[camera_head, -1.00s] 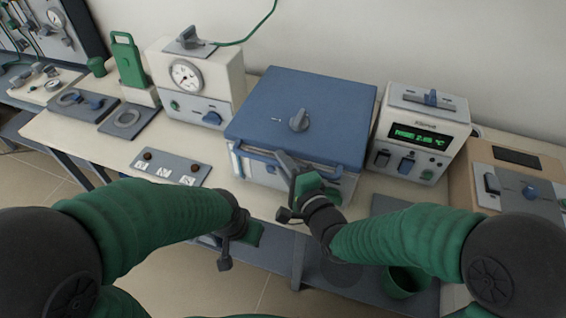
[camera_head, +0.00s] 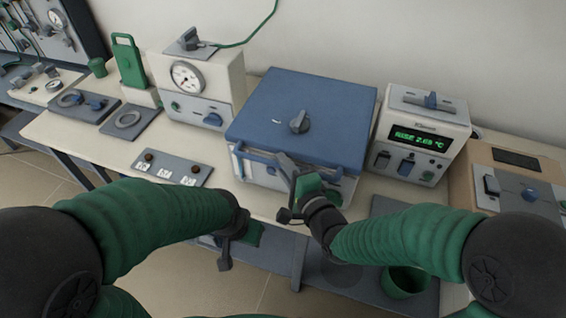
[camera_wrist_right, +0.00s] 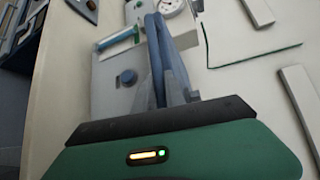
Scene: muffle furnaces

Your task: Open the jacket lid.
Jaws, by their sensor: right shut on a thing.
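A blue bar (camera_head: 262,158) runs along the box's front.
A white device with a round gauge (camera_head: 186,75) stands left of the box. A white unit with a green display (camera_head: 420,137) stands close to its right. A grey switch panel (camera_head: 172,168) lies at the bench's front left. A green cup (camera_head: 405,282) is below right.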

